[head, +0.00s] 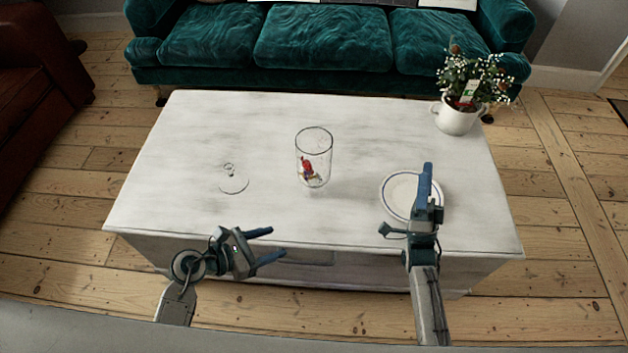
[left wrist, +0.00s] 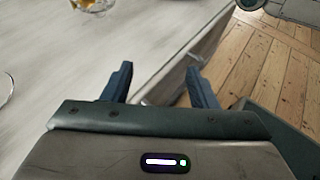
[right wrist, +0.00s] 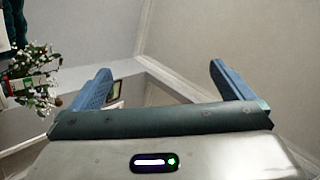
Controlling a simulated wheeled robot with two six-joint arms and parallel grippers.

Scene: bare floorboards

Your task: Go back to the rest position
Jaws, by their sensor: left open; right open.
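My left gripper (head: 268,245) is open and empty in front of the table's near edge in the head view. Its two blue fingers (left wrist: 160,85) stand apart in the left wrist view, with the table edge and floor beyond them. My right gripper (head: 427,180) shows in the head view in front of part of the white plate. In the right wrist view its fingers (right wrist: 160,85) are wide apart with nothing between them, facing walls and ceiling.
On the whitish table (head: 250,120) stand a clear glass with a colored figure (head: 314,160), a small clear glass item (head: 232,182), a blue-rimmed plate (head: 396,190) and a white flower pot (head: 458,118). A green sofa (head: 320,45) is behind. Bare floorboards (head: 560,220) lie at the right.

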